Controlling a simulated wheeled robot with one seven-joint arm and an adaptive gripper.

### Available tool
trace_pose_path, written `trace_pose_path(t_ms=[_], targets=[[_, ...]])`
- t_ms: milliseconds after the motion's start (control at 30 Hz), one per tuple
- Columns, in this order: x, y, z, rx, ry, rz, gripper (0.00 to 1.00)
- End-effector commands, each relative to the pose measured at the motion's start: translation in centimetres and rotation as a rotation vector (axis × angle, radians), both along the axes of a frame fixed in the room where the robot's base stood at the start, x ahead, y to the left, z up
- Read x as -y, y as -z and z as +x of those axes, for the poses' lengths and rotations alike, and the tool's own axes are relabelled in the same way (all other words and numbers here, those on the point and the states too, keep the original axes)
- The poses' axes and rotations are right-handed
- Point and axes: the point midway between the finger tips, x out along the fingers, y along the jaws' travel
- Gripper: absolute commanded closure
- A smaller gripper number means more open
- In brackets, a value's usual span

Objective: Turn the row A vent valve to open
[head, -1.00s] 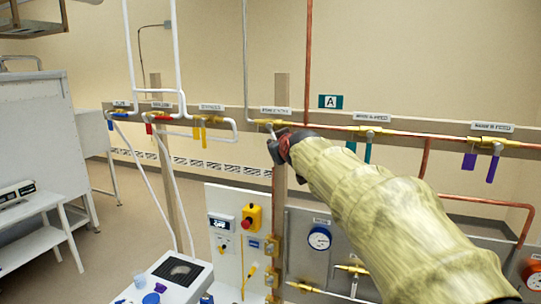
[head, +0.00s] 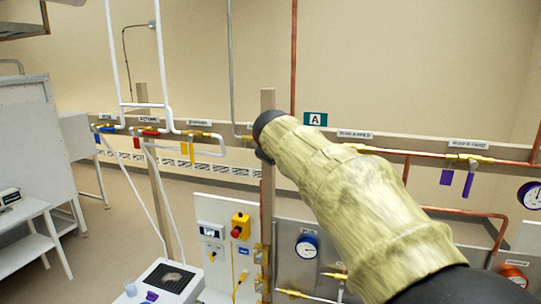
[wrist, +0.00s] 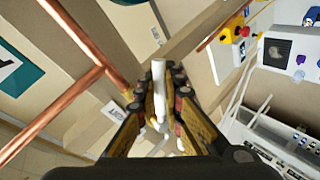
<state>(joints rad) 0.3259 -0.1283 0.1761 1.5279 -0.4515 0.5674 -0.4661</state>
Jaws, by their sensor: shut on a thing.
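My gripper (wrist: 161,105) is shut on a pale, whitish valve lever (wrist: 159,74) in the wrist view. The lever sticks out past the fingertips. In the head view my sleeved forearm and dark wrist cover the fingers, the lever and most of this valve. A small brass piece (head: 248,138) shows at its pipe, left of the wrist. The teal row A sign (head: 315,119) is just right of the wrist. It also shows at the left of the wrist view (wrist: 12,76). The lever's exact angle to its pipe cannot be told.
Copper pipes (head: 294,55) run close by. A purple-handled valve (head: 468,160) is to the right. Red (head: 150,131) and yellow-handled (head: 199,134) valves are to the left. Gauges (head: 308,247) and a yellow box with a red button (head: 240,226) are below.

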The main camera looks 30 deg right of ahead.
Motion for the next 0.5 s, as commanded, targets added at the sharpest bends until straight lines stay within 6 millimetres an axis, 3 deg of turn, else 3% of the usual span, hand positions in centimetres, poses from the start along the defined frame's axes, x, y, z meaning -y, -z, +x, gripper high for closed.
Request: trace_pose_path(t_ms=[500], targets=[[0.16, -0.73, -0.25, -0.093, 0.000, -0.074, 1.00]])
